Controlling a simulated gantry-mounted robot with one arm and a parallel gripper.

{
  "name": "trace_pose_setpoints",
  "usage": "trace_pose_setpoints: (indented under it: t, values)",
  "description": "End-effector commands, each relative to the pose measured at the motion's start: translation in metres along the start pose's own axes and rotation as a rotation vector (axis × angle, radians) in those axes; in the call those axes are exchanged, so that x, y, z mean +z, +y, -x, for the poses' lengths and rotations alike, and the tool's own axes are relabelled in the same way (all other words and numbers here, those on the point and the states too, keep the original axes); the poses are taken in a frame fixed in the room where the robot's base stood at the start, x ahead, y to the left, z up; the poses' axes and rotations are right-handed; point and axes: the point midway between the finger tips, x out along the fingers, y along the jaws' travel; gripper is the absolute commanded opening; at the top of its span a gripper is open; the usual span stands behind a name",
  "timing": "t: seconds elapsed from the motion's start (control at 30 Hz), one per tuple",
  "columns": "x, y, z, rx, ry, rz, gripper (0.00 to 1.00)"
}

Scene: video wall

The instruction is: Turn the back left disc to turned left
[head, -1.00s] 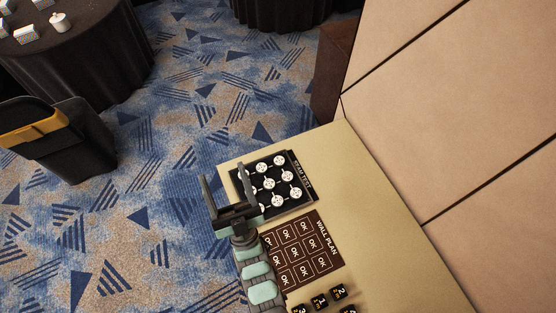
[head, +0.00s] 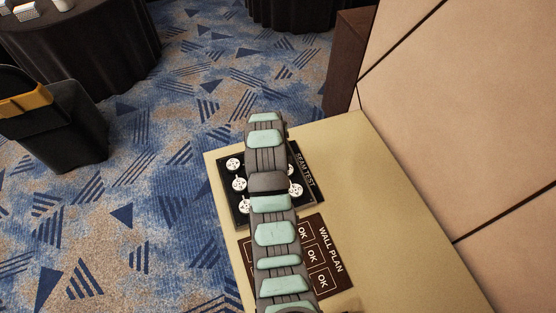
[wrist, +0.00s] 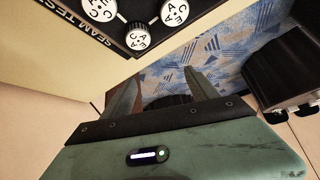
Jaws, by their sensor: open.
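The black SEAM TEST board (head: 229,202) carries white round discs with dark marks, joined by thin bars. In the head view, a disc at the upper left (head: 233,164), two below it and some at the right edge (head: 296,189) show; my arm covers the middle ones. The back left disc cannot be singled out with certainty. In the wrist view, a corner disc (wrist: 138,38) stands near my gripper (wrist: 163,75), with two others (wrist: 100,8) (wrist: 175,12) at the top edge. The fingers are apart and empty, not around any disc. The fingers are hidden in the head view.
The board lies on a tan tabletop (head: 380,200) beside a brown WALL PLAN card (head: 330,245). A panelled wall (head: 470,120) stands to the right. Patterned carpet (head: 150,215), a black bin (head: 60,130) and a draped table (head: 100,50) are to the left.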

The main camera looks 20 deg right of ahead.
Motion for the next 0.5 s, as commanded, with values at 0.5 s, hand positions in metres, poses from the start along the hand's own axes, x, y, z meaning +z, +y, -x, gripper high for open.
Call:
trace_pose_setpoints:
  t: [0.5]
  values:
    - [0.038, 0.027, -0.02, 0.06, -0.211, -0.04, 0.69]
